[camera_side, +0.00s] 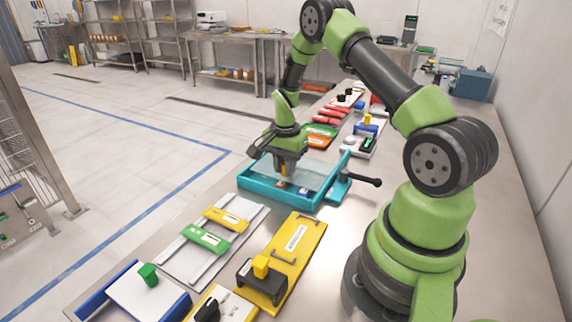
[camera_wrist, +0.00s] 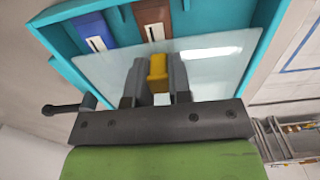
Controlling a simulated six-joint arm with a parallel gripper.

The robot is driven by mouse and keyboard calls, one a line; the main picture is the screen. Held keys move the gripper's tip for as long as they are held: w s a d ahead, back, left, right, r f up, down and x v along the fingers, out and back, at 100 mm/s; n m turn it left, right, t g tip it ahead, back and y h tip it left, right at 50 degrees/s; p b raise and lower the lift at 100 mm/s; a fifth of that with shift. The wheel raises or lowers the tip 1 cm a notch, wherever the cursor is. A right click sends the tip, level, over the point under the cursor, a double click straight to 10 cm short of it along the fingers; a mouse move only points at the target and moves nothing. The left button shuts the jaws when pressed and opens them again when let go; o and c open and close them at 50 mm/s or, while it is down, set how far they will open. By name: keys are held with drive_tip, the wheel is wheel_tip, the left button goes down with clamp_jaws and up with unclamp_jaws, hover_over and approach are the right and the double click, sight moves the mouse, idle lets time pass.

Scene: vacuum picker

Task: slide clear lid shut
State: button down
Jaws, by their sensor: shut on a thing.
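A teal box (camera_side: 253,186) sits on the steel bench, and its wall also shows in the wrist view (camera_wrist: 205,18). A clear lid (camera_side: 314,168) lies over part of the box; in the wrist view the lid (camera_wrist: 215,65) leaves a strip of the box uncovered. In that strip are a blue block (camera_wrist: 95,32) and a brown block (camera_wrist: 152,22), each with a white label. My gripper (camera_side: 284,168) is shut on the lid's yellow knob (camera_wrist: 158,68), with one finger on each side. The box's black handle (camera_side: 366,180) sticks out on the right.
In front of the box lie a grey rail plate (camera_side: 188,262) with yellow and green sliders, and a yellow board (camera_side: 305,240). Behind it are an orange and green tray (camera_side: 318,137) and several coloured fixtures. Bare bench shows right of the yellow board.

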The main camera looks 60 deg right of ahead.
drive_tip(key=shift+a, duration=2.15)
drive_tip(key=c, duration=1.1)
unclamp_jaws()
drive_tip(key=shift+o, duration=0.3)
wheel_tip(320, 180, up, 10)
drive_tip(key=s+a+r+n+t, duration=0.2)
drive_tip(key=a+r+n, duration=0.25)
drive_tip(key=r, duration=0.45)
drive_tip(key=s+a+r+n+t+y, duration=0.1)
drive_tip(key=s+a+r+n+t, duration=0.1)
drive_tip(key=s+a+r+n, duration=0.2)
drive_tip(key=s+a+r+n+t+y, duration=0.1)
drive_tip(key=s+a+r+n+t, duration=0.2)
drive_tip(key=s+a, duration=0.5)
drive_tip(key=shift+s+r+n, duration=0.8)
drive_tip(key=shift+s+n, duration=0.3)
drive_tip(key=shift+n, duration=0.15)
